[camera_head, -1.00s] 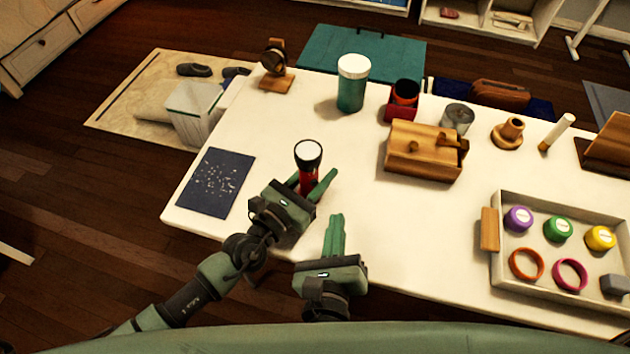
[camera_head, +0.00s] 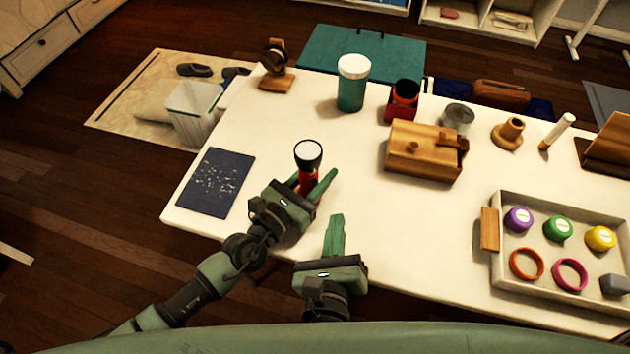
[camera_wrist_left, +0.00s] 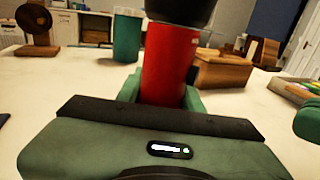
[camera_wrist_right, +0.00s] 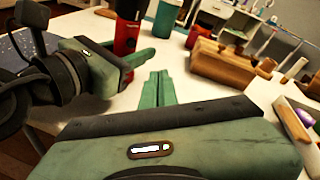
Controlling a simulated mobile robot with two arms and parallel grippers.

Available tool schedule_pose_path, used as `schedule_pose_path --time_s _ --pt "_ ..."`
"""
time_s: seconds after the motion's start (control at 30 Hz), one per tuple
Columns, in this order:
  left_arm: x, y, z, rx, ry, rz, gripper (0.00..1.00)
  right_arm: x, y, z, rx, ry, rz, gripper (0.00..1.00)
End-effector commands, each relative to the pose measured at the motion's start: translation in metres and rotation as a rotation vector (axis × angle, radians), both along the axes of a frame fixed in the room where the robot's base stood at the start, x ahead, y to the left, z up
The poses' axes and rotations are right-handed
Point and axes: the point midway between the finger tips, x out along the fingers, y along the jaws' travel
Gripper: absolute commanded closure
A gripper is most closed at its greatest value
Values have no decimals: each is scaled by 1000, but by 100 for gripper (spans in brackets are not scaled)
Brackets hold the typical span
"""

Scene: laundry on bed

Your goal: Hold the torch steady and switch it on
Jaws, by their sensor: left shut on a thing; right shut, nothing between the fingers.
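The torch (camera_head: 308,178) has a red body and a wide black head with a pale lens facing up. It stands upright near the table's front left. My left gripper (camera_head: 314,186) is shut on its red body, which also shows in the left wrist view (camera_wrist_left: 168,62) and the right wrist view (camera_wrist_right: 126,38). The lens looks pale, and I cannot tell whether it is lit. My right gripper (camera_head: 335,220) is shut and empty, to the right of and nearer than the torch, apart from it. Its closed fingers show in the right wrist view (camera_wrist_right: 157,88). I cannot make out a switch.
A dark speckled mat (camera_head: 216,182) lies left of the torch. A teal jar (camera_head: 352,88), a wooden box (camera_head: 420,155) and a red holder (camera_head: 402,103) stand farther back. A tray (camera_head: 490,208) with coloured lids and rings is at right.

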Motion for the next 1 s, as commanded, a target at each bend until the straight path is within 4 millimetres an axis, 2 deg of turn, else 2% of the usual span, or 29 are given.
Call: schedule_pose_path --time_s 0.4,0.67,1.0 --pt "0 0 0 -1 -1 0 100 -1 0 0 -1 0 0 100" --pt "0 0 0 0 0 0 100 -26 -16 1 -2 1 1 100" --pt "0 0 0 -1 -1 0 100 -22 -14 1 1 -1 -1 100"
